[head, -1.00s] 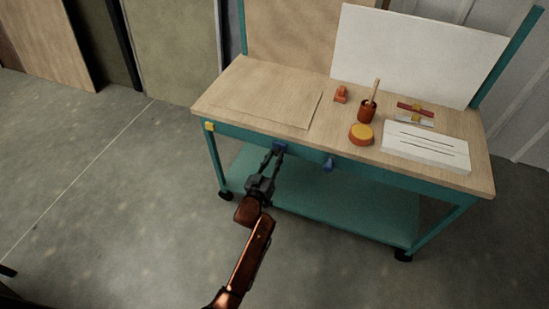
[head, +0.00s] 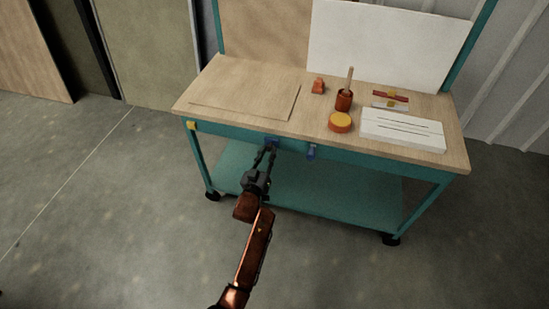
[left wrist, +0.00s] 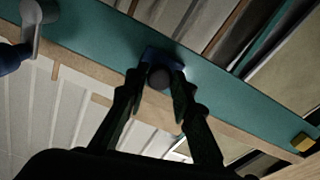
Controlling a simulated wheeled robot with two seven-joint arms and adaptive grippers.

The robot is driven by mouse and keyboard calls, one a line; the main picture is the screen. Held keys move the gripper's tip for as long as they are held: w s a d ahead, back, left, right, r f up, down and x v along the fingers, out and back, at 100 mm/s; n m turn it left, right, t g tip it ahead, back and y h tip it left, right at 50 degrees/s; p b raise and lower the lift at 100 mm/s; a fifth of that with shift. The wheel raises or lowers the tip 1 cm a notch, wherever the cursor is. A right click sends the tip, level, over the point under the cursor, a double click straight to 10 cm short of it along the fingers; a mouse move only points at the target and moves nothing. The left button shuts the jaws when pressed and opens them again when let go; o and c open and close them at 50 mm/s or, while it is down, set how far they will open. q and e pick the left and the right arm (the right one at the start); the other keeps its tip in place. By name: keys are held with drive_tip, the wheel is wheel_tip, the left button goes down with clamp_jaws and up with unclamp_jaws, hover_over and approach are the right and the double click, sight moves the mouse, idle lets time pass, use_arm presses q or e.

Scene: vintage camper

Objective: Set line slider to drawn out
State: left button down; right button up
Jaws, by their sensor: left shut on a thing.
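The line slider appears to be the blue block (head: 272,140) on the teal front rail of the workbench. In the left wrist view it shows as a blue piece (left wrist: 151,54) with a round dark knob (left wrist: 159,77). My left gripper (head: 270,149) reaches up to it from the front. In the left wrist view the fingers (left wrist: 157,84) stand on both sides of the knob, shut on it. A yellow block (head: 191,125) sits at the rail's left end. My right gripper is not in view.
A second blue handle (head: 311,151) hangs on the rail just right of the slider. The wooden top (head: 225,78) carries a red-brown cup (head: 344,101), an orange-yellow disc (head: 340,122) and a white slotted block (head: 403,131). The floor left of the bench is clear.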

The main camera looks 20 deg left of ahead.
use_arm(q)
drive_tip(key=shift+a, duration=0.15)
drive_tip(key=c, duration=1.7)
unclamp_jaws()
drive_tip(key=shift+d, duration=0.35)
drive_tip(key=shift+o, duration=0.2)
drive_tip(key=shift+s, duration=0.15)
drive_tip(key=shift+s+f, duration=0.1)
drive_tip(key=shift+s, duration=0.2)
drive_tip(key=s, duration=0.6)
drive_tip(key=shift+s+d, duration=0.3)
drive_tip(key=shift+s, duration=0.05)
